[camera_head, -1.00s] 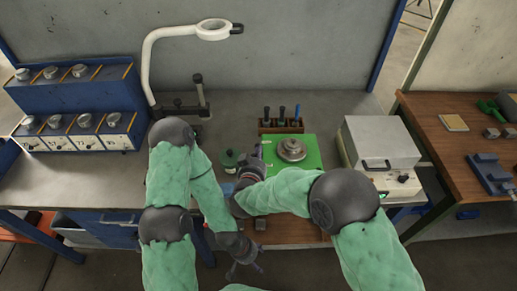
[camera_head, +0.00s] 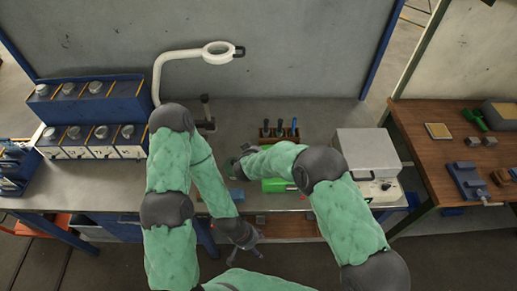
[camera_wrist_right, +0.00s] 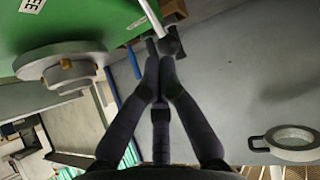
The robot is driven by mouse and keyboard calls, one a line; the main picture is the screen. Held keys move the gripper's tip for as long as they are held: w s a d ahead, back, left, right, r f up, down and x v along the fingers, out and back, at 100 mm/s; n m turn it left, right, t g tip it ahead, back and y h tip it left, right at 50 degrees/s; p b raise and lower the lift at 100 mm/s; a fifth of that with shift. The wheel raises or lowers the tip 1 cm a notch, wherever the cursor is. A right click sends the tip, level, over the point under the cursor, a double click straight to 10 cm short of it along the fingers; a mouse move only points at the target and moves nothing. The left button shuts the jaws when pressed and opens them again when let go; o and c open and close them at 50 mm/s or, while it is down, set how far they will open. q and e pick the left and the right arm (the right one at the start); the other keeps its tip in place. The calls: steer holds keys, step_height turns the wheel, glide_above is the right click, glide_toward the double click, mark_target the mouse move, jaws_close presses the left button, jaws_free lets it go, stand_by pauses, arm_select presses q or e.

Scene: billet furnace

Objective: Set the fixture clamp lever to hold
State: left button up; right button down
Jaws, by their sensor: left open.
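The clamp lever, a pale rod with a dark ball knob (camera_wrist_right: 168,44), stands by the green plate in the right wrist view. My right gripper (camera_wrist_right: 157,66) has its fingertips close together right by the knob; whether they touch it I cannot tell. The green plate (camera_wrist_right: 95,18) carries a round stepped metal part (camera_wrist_right: 68,70). In the head view the green plate (camera_head: 276,186) is mostly hidden under my right forearm, and the lever is not visible there. My left gripper (camera_head: 254,243) is open and empty, low in front of the bench edge.
A white ring lamp (camera_head: 215,52) arches over the back left of the bench. A tool rack (camera_head: 279,134) stands behind the plate, and a pale box with a handle (camera_head: 366,152) stands to its right.

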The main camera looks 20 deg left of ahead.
arm_select(q)
steer(key=shift+r+p, duration=0.9)
steer(key=shift+r, duration=0.3)
arm_select(e)
steer(key=shift+w+a, duration=0.25)
steer(key=shift+w, duration=0.75)
steer(key=shift+f, duration=0.1)
arm_select(q)
steer(key=shift+r, duration=0.1)
